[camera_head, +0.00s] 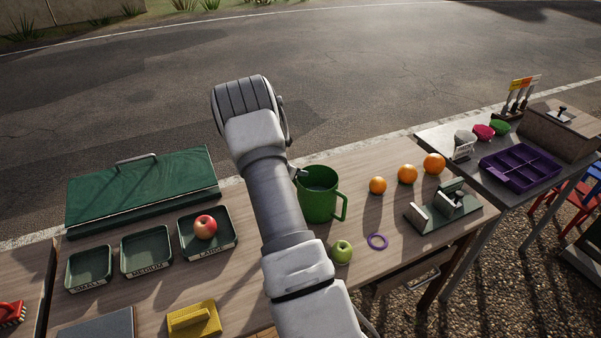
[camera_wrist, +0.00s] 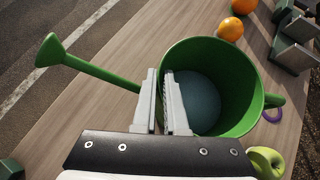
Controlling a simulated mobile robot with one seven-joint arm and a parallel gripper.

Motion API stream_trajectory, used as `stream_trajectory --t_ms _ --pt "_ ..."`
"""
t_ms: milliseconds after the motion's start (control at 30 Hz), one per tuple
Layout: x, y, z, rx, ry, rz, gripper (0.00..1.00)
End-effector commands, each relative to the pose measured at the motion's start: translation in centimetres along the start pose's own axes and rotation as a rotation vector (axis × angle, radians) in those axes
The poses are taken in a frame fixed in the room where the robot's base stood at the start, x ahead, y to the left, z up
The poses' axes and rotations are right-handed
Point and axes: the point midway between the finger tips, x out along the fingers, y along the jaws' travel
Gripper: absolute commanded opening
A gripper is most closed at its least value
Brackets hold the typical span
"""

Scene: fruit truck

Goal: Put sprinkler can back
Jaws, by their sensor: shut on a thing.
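The green sprinkler can (camera_head: 319,202) stands upright on the wooden table in the head view, just right of my arm. In the wrist view the can (camera_wrist: 243,75) shows its open top, bluish inside, with the long spout pointing left and the handle on the right. My gripper (camera_wrist: 168,78) is shut on the can's rim on the spout side, with one finger outside and one inside the wall. In the head view my arm hides most of the gripper, and the spout is hidden too.
Three oranges (camera_head: 407,174), a green apple (camera_head: 342,251) and a purple ring (camera_head: 377,241) lie near the can. A red apple (camera_head: 205,227) sits in the LARGE tray (camera_head: 187,248). A green-lidded box (camera_head: 143,186) stands at the left; a yellow tool (camera_head: 194,319) lies in front.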

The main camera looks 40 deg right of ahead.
Motion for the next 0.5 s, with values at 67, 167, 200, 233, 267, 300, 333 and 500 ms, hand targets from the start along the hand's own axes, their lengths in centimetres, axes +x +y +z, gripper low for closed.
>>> stream_trajectory --t_ms 67,167,200,233,267,300,333,500 --pt "0.07 0.01 -0.12 0.000 0.000 0.000 0.15" --pt "0.06 0.00 -0.11 0.000 0.001 0.000 0.33" --pt "0.06 0.00 -0.12 0.000 0.001 0.000 0.40" --pt "0.06 0.00 -0.11 0.000 0.001 0.000 0.40" --pt "0.06 0.00 -0.11 0.000 0.001 0.000 0.40" --pt "0.06 0.00 -0.11 -0.001 0.001 0.000 0.40" --pt "0.06 0.00 -0.11 -0.001 0.001 0.000 0.40" --pt "0.00 0.00 -0.03 -0.001 0.000 0.000 0.40"
